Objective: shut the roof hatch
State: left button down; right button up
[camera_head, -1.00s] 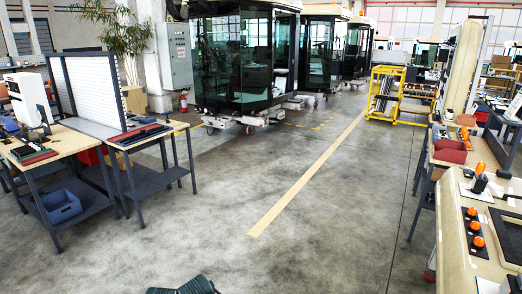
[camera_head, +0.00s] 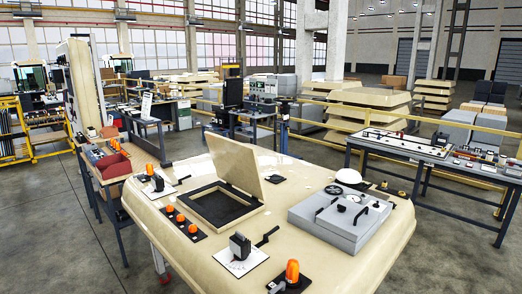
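The roof hatch (camera_head: 236,163) stands open on the cream cab roof (camera_head: 330,266). Its cream lid is raised steeply, tilted up from the far right edge of a dark square frame (camera_head: 205,205). The opening inside the frame is uncovered. Neither of my grippers shows in the camera_head view.
On the roof around the hatch are orange beacons (camera_head: 292,271), a black lever on a white plate (camera_head: 240,247), a grey box unit (camera_head: 340,218) and a white dome (camera_head: 348,176). A workbench (camera_head: 112,165) stands left and a table (camera_head: 405,145) right. Open floor (camera_head: 60,235) lies at left.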

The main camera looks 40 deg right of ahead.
aim_at(236, 162)
jog(key=i+j+z, duration=0.1)
jog(key=z, duration=0.4)
jog(key=i+j+z, duration=0.2)
jog(key=z, duration=0.25)
jog(key=i+j+z, duration=0.25)
jog(key=z, duration=0.25)
jog(key=i+j+z, duration=0.1)
jog(key=j+z, duration=0.25)
jog(key=z, duration=0.15)
jog(key=i+j+z, duration=0.1)
jog(key=j+z, duration=0.15)
jog(key=i+j+z, duration=0.1)
jog(key=j+z, duration=0.15)
jog(key=j, duration=0.2)
jog(key=j+z, duration=0.25)
jog(key=i+j, duration=0.05)
jog(key=j, duration=0.05)
